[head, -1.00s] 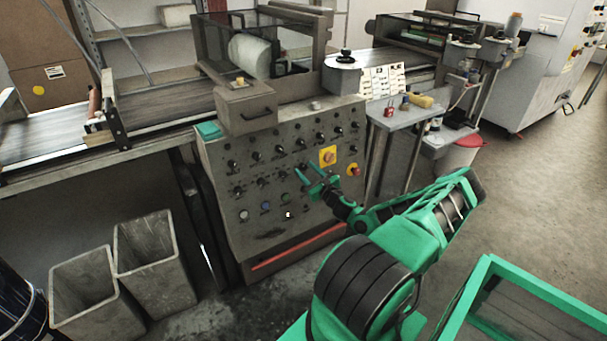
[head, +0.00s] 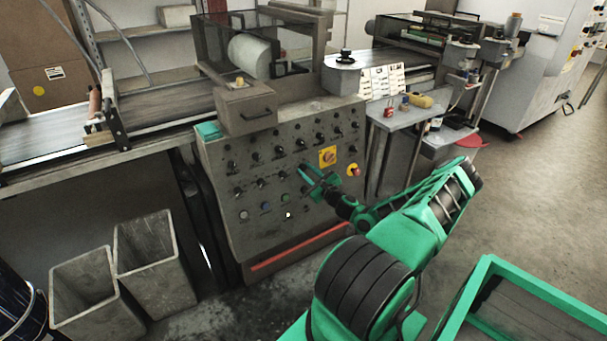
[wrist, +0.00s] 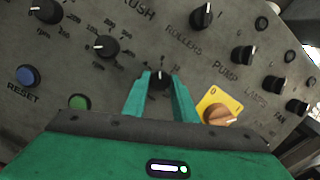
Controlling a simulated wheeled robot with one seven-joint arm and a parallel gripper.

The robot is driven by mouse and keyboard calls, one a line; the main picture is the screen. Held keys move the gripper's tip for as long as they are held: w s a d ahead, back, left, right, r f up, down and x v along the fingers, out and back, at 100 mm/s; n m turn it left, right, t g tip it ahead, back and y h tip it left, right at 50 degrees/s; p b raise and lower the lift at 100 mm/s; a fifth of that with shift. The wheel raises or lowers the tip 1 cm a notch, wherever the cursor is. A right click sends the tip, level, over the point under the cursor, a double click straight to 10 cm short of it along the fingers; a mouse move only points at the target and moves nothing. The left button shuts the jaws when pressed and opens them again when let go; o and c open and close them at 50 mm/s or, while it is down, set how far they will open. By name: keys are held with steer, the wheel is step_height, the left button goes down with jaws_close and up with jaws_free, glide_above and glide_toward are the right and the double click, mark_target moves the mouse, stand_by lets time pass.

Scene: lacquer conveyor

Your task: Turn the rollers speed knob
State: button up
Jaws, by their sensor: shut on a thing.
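The grey sloped control panel (head: 300,215) carries rows of black knobs. In the wrist view my gripper (wrist: 160,80) has its two green fingers either side of a black dial knob (wrist: 160,82) and is shut on it. This knob has scale marks around it and sits below and left of the word ROLLERS (wrist: 183,40). Another black knob (wrist: 203,16) lies above that word. The knob's pointer is partly hidden by the fingers. In the head view my gripper (head: 312,177) is at the panel's middle right, and the held knob cannot be made out.
A yellow plate with an orange rotary switch (wrist: 220,110) is close to the right finger. A black dial knob (wrist: 105,46) and a green button (wrist: 79,102) are to the left. Two grey bins (head: 155,262) stand on the floor left of the panel.

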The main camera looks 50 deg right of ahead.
steer(key=n, duration=0.2)
steer(key=n+y, duration=0.1)
steer(key=n, duration=0.2)
steer(key=shift+w+a+y, duration=0.1)
steer(key=shift+y, duration=0.2)
steer(key=n+y, duration=0.1)
steer(key=n, duration=0.4)
steer(key=shift+n, duration=0.3)
steer(key=n+g, duration=0.1)
steer(key=n, duration=0.3)
steer(key=shift+n+y, duration=0.3)
steer(key=shift+d+r+n+g, duration=0.15)
steer(key=shift+n+g, duration=0.25)
steer(key=shift+n, duration=1.4)
steer(key=o, duration=1)
steer(key=shift+o, duration=0.2)
steer(key=shift+d, duration=0.1)
